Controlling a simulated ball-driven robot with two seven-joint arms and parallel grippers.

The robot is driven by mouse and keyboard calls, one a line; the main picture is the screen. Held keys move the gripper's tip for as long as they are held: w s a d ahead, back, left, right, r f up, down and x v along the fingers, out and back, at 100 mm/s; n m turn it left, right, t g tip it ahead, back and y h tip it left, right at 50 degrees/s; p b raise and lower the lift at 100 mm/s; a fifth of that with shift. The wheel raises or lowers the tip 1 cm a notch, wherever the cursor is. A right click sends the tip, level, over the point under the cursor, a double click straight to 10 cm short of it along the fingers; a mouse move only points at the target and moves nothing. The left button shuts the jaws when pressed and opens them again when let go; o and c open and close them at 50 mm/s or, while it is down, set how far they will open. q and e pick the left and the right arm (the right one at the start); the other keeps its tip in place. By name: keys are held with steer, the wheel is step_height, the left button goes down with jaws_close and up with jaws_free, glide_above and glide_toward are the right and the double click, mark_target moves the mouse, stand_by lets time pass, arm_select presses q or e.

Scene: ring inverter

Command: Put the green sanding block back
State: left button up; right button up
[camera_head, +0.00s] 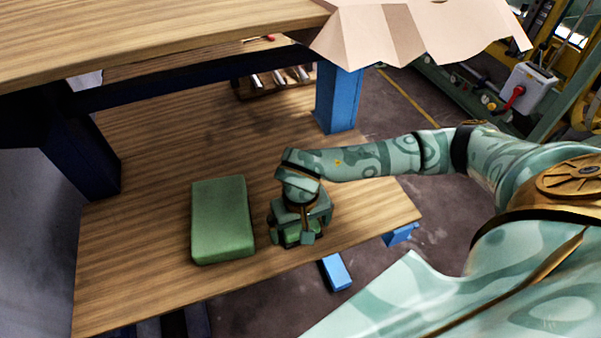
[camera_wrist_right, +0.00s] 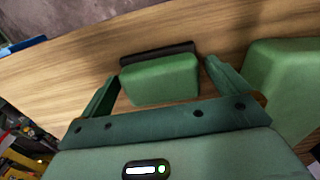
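The green sanding block (camera_wrist_right: 160,80) has a dark strip along its far side and lies on the wooden lower shelf in the right wrist view. In the head view it shows as a small green patch (camera_head: 291,238) under my right gripper, mostly hidden by it. My right gripper (camera_head: 293,241) is open near the shelf's front edge. In the right wrist view its two fingers (camera_wrist_right: 160,74) stand on either side of the block, with a visible gap at each side. My left gripper is not in view.
A larger green pad (camera_head: 221,220) lies on the lower shelf (camera_head: 140,260), left of my gripper. The upper worktop (camera_head: 150,35) overhangs the shelf's back. A blue post (camera_head: 337,98) and a rack of tools (camera_head: 275,82) stand behind. Bare shelf lies left of the pad.

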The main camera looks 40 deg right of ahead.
step_height(320, 180, up, 12)
steer(key=p, duration=0.2)
steer(key=shift+r, duration=0.15)
